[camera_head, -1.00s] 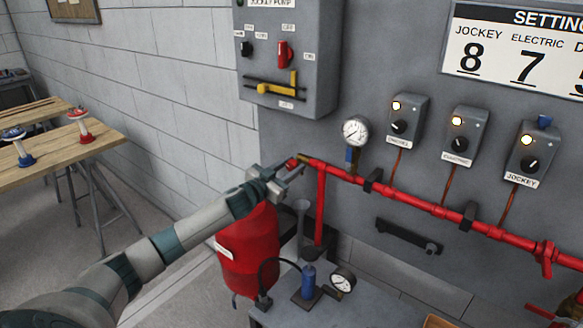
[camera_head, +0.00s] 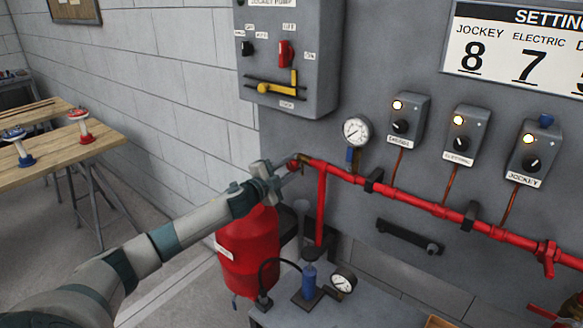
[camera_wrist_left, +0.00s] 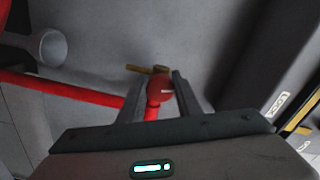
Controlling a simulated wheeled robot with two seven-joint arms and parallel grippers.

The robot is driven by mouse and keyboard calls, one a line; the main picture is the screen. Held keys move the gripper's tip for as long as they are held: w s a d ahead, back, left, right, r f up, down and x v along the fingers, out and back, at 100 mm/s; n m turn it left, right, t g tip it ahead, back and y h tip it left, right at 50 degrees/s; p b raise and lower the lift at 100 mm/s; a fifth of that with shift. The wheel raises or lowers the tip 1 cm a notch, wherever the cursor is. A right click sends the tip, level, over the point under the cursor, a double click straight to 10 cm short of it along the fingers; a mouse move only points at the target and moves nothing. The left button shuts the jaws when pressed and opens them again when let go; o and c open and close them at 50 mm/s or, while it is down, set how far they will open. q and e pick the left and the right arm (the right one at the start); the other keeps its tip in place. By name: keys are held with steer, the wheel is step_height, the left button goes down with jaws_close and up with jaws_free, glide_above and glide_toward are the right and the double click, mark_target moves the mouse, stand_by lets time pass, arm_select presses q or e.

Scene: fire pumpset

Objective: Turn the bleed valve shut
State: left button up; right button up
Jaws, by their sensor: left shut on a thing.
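The bleed valve is at the left end of the red pipe on the grey wall panel. Its red handle (camera_head: 294,163) shows small in the head view, partly hidden by my left gripper (camera_head: 287,169). In the left wrist view, the red handle (camera_wrist_left: 160,92) sits between the two fingers of my left gripper (camera_wrist_left: 160,96), which is shut on it. A brass piece (camera_wrist_left: 147,70) of the valve shows just beyond the fingertips. My right gripper is in neither view.
The red pipe (camera_head: 410,199) runs right along the panel, below a pressure gauge (camera_head: 356,131) and several switch boxes. A grey control box (camera_head: 288,60) hangs above the valve. A red tank (camera_head: 249,255) and a blue hand pump (camera_head: 309,279) stand below.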

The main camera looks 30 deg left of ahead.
arm_select(q)
steer(key=shift+m, duration=1.7)
steer(key=shift+o, duration=0.2)
steer(key=o, duration=1)
steer(key=shift+s, duration=0.15)
steer(key=shift+s+a+b, duration=0.2)
steer(key=shift+s+b, duration=0.85)
steer(key=shift+s, duration=1.8)
steer(key=shift+s+a+b, duration=0.25)
steer(key=shift+s+b, duration=0.85)
steer(key=shift+s, duration=1.7)
steer(key=shift+s+a+b, duration=0.2)
steer(key=shift+s+b, duration=0.85)
steer(key=shift+s, duration=1.8)
